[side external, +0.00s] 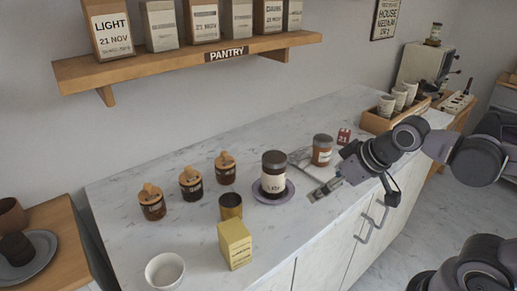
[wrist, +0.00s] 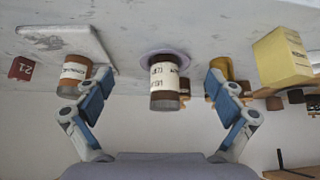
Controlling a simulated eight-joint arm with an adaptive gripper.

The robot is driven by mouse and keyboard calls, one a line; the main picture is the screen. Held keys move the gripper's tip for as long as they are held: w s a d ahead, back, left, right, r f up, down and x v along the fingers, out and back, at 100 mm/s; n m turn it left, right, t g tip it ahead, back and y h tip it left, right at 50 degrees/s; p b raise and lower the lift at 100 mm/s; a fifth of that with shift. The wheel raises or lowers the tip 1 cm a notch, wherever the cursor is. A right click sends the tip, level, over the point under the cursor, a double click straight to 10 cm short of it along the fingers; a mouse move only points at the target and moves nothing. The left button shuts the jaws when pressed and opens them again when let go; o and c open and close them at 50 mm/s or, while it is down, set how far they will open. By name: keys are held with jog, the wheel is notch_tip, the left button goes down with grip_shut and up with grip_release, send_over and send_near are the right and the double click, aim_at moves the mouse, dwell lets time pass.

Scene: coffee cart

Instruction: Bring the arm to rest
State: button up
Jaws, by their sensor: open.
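My gripper (side external: 324,191) is open and empty near the front edge of the counter, low and to the right of the big labelled jar. In the wrist view, my gripper (wrist: 158,84) has its two blue-padded fingers spread wide. The dark-lidded jar with a white label (side external: 273,182) stands upright on a purple saucer (side external: 286,194). In the wrist view, where things look upside down, this jar (wrist: 163,90) shows between the fingers but farther off, with no visible contact.
A smaller brown jar (side external: 322,152) stands by a pale slab (side external: 303,157) and a red "21" block (side external: 343,136). Three wooden-lidded jars, including one at the left (side external: 152,205), a brass cup (side external: 231,207), a yellow box (side external: 235,246) and a white bowl (side external: 165,271) occupy the counter's left part.

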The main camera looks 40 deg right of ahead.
jog(key=shift+s+d+f+m, duration=0.15)
jog(key=shift+s+d+f, duration=0.2)
jog(key=shift+d, duration=0.15)
jog(key=shift+s+d+f+m, duration=0.2)
jog(key=shift+s+d, duration=0.1)
jog(key=shift+d, duration=0.15)
